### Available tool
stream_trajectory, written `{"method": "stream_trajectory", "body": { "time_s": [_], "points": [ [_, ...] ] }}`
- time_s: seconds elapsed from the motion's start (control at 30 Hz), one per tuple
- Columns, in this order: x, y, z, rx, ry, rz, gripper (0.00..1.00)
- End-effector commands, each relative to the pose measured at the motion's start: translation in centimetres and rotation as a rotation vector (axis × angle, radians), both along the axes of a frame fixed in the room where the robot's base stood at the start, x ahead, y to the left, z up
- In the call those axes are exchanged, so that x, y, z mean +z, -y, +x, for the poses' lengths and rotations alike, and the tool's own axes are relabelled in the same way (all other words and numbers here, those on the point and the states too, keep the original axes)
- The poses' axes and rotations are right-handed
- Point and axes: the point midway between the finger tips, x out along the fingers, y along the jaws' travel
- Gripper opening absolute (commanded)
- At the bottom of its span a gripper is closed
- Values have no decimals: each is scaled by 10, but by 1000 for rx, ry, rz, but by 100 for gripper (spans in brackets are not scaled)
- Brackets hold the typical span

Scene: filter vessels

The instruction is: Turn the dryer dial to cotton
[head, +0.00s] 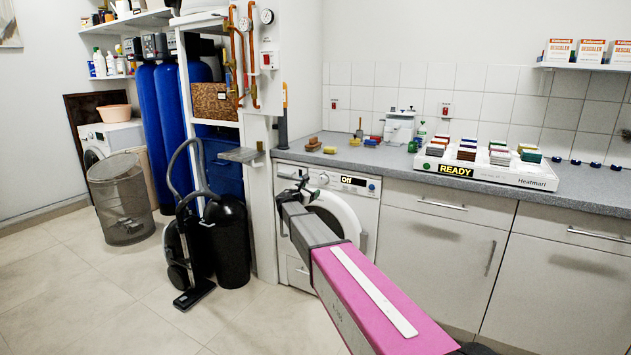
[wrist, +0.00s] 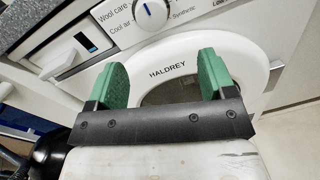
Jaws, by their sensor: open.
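In the wrist view the dial (wrist: 152,12) is at the top edge, partly cut off, with a blue pointer mark. Labels "Wool care", "Cool air" and "Synthetic" show around it; I cannot see a cotton label. My gripper (wrist: 162,78) is open and empty, its green fingers apart in front of the dryer door (wrist: 178,62), below the dial in the picture. In the head view my gripper (head: 300,186) is small in front of the dryer's panel.
A counter (head: 395,158) runs above the dryer, holding a white tray (head: 485,172) with a "READY" display. A black vacuum cleaner (head: 178,250) and a dark vessel (head: 231,240) stand on the floor left of the dryer. The open floor at the front left is clear.

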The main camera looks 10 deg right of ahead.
Motion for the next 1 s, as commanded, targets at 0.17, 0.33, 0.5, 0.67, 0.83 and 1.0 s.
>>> {"method": "stream_trajectory", "body": {
  "time_s": [0.17, 0.33, 0.5, 0.67, 0.83, 1.0],
  "points": [
    [7, -4, 10, 15, -6, -51, 76],
    [6, 6, 21, 12, -6, -47, 76],
    [6, 21, 41, 12, -5, -45, 76],
    [6, 40, 64, 12, -5, -45, 76],
    [6, 57, 83, 11, -5, -44, 76],
    [6, 63, 90, 14, -5, -44, 76]
  ]
}}
